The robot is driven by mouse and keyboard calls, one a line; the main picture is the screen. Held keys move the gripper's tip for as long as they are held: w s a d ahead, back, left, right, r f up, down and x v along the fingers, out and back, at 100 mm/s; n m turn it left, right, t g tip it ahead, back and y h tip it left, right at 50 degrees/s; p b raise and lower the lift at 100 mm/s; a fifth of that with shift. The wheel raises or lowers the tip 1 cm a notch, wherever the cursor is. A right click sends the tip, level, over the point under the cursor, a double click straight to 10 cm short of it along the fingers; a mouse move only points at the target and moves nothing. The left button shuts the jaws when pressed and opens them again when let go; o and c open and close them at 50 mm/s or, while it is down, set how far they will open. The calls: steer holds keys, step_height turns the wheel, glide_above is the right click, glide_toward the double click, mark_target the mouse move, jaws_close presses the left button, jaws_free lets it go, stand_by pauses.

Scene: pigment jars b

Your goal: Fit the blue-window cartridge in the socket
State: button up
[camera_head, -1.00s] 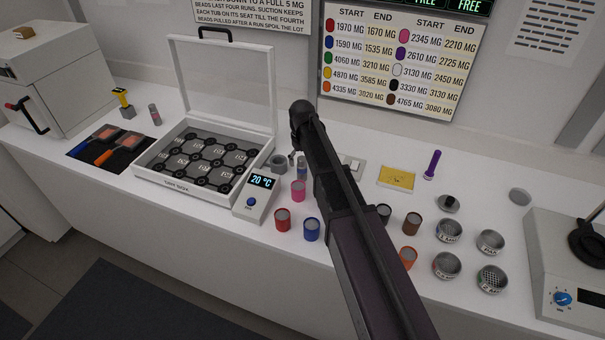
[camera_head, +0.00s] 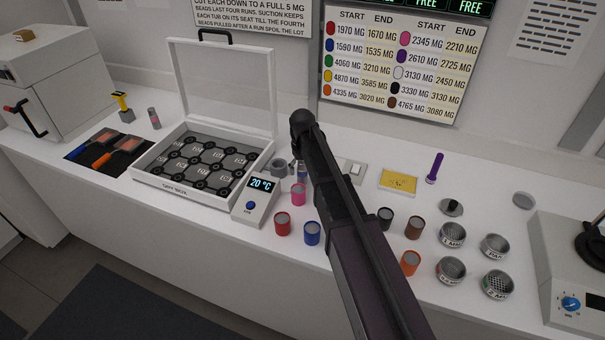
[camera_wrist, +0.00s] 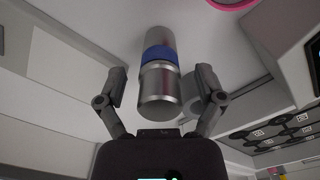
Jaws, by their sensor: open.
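The blue-window cartridge (camera_wrist: 159,75) is a silver cylinder with a blue band. It fills the middle of the wrist view, between the two spread fingers of my gripper (camera_wrist: 161,88), with a visible gap on each side. In the head view the cartridge (camera_head: 302,172) stands just behind the pink jar, partly hidden by my arm. My gripper (camera_head: 296,166) shows only as a small dark tip beside it. A grey ring-shaped holder (camera_head: 279,166), which looks like the socket, is just left of the cartridge. It also shows behind my right finger in the wrist view (camera_wrist: 190,86).
The pink jar (camera_head: 298,195), red jar (camera_head: 282,224) and blue jar (camera_head: 312,233) stand close in front. The 20 °C unit (camera_head: 256,199) and open-lidded case (camera_head: 150,182) are to the left. Other jars and several tins (camera_head: 452,235) are to the right.

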jaws_close()
steer(key=shift+r, duration=0.1)
step_height(320, 180, up, 10)
steer(key=p, duration=1)
stand_by(0.9)
steer(key=shift+r+p, duration=0.65)
steer(key=shift+p, duration=0.1)
steer(key=shift+d, duration=0.15)
